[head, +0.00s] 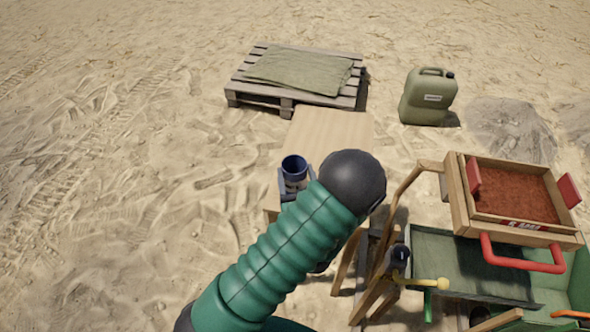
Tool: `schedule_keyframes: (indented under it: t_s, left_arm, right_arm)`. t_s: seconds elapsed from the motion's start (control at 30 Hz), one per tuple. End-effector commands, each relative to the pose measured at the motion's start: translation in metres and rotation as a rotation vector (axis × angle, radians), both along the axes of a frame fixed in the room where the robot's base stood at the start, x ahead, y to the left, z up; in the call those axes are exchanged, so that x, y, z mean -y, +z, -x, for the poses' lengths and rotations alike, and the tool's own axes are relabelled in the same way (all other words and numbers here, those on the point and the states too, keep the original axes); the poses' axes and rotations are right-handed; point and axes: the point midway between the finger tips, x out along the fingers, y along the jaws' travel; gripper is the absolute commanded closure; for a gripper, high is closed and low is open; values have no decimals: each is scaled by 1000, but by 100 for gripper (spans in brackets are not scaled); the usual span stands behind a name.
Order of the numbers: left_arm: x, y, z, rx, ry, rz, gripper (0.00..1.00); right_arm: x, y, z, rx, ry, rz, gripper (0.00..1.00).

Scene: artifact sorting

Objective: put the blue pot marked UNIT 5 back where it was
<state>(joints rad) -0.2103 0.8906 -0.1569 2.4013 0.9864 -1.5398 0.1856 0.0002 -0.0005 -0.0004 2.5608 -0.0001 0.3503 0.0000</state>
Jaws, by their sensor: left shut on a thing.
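A small pot (294,164) with a dark blue rim and inside shows left of the middle, upright, with a paler band below the rim. Any marking on it is too small to read. My left gripper (296,186) is shut on the pot, with grey jaw parts at its sides. My green-sleeved left arm and its black joint hide much of the gripper. The pot is over the near left part of a light wooden table (330,128); I cannot tell whether it touches the top. My right gripper is not in view.
A pallet with a folded cloth (300,70) lies behind the table. A green jerrycan (428,98) stands at the back right. A wooden sieve box of red soil (510,193) stands at right above a green cart (460,262). Open sand lies at left.

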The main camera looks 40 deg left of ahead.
Motion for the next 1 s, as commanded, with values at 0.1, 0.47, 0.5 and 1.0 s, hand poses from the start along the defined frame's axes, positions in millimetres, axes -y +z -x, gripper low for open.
schedule_keyframes:
  t_s: [0.1,0.47,0.5,1.0]
  left_arm:
    - [-2,-7,3,1,3,3,100]
    - [-2,-7,3,0,2,4,12]
    - [-2,-7,3,0,2,4,12]
    - [51,-7,44,-3,-4,4,12]
  right_arm:
    - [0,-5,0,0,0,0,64]
    - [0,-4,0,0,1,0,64]
    - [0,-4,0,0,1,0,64]
    - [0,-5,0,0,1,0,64]
